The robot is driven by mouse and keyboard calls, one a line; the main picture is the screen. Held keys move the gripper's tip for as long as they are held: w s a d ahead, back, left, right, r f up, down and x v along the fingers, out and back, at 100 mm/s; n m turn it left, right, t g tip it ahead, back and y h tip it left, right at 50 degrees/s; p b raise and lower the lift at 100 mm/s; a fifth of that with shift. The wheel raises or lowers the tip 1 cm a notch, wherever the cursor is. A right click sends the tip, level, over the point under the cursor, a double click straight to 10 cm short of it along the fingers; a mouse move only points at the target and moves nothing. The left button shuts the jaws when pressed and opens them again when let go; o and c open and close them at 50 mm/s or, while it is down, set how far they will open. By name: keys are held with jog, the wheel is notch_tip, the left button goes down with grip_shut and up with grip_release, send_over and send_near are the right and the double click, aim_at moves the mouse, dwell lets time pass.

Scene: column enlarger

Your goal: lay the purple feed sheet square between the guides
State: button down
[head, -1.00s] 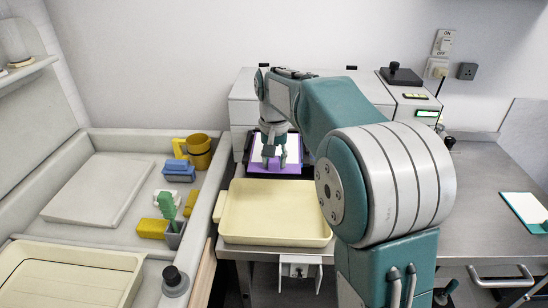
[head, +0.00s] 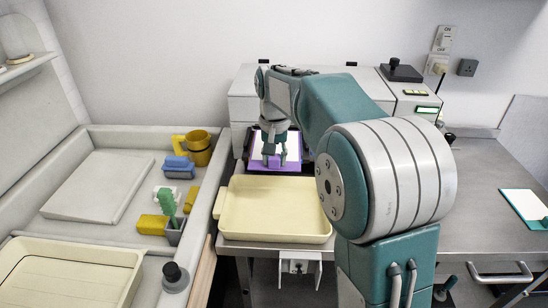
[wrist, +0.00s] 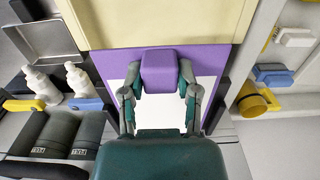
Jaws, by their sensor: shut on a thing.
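The purple feed sheet (head: 262,167), with a white area on it, lies in the feed of the grey machine at the back. In the wrist view the sheet (wrist: 115,62) has a raised purple block (wrist: 159,68) on it. My gripper (head: 273,163) is shut on this block, one finger on each side; it also shows in the wrist view (wrist: 159,82). Dark strips, apparently the guides, run along the sheet's left (wrist: 92,72) and right (wrist: 218,100) sides. My gripper hides part of the sheet, so I cannot tell whether it is exactly square.
A cream tray (head: 275,236) stands just in front of the sheet. A sink area on the left holds a yellow cup (head: 199,148) and a blue block (head: 178,170). In the wrist view, white bottles (wrist: 40,85) and dark rolls (wrist: 55,130) stand at left.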

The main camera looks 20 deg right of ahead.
jog(key=shift+f, duration=0.4)
dwell(0.3)
jog(key=shift+c, duration=1.3)
grip_release()
jog(key=shift+r, duration=0.1)
jog(key=shift+r, duration=3.9)
notch_tip(320, 180, up, 12)
